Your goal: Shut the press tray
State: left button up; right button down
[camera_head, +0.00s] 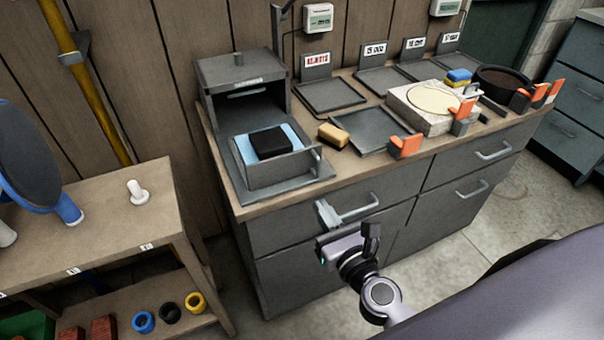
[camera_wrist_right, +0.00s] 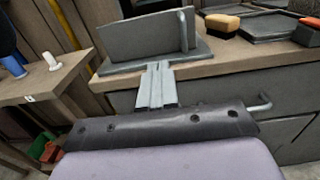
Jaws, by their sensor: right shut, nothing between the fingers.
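The press (camera_head: 235,75) is a dark grey box at the back left of the counter. Its tray (camera_head: 285,172) is out in front of it on a grey base plate, with a black block (camera_head: 270,142) on a light blue sheet (camera_head: 243,150) inside. The tray's front wall (camera_wrist_right: 135,38) with an upright handle (camera_wrist_right: 183,28) shows in the right wrist view; that wall hides the contents there. My right gripper (camera_head: 323,210) is shut and empty, in front of the counter, below and apart from the tray. It also shows in the right wrist view (camera_wrist_right: 157,68). My left gripper is not in view.
A yellow-brown sponge (camera_head: 333,136) lies right of the tray, near a flat grey tray (camera_head: 368,133). A drawer handle (camera_head: 358,208) sticks out beside my right gripper. A wooden bench (camera_head: 110,205) stands at left. Open floor lies right of my arm.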

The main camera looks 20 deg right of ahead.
send_near(295, 167)
jog(key=w+p, duration=0.1)
jog(key=w, duration=0.4)
jog(key=shift+w, duration=0.15)
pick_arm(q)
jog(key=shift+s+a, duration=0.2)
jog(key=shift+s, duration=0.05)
pick_arm(e)
jog(key=shift+w, duration=0.75)
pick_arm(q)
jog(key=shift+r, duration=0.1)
pick_arm(e)
jog(key=shift+w, duration=0.1)
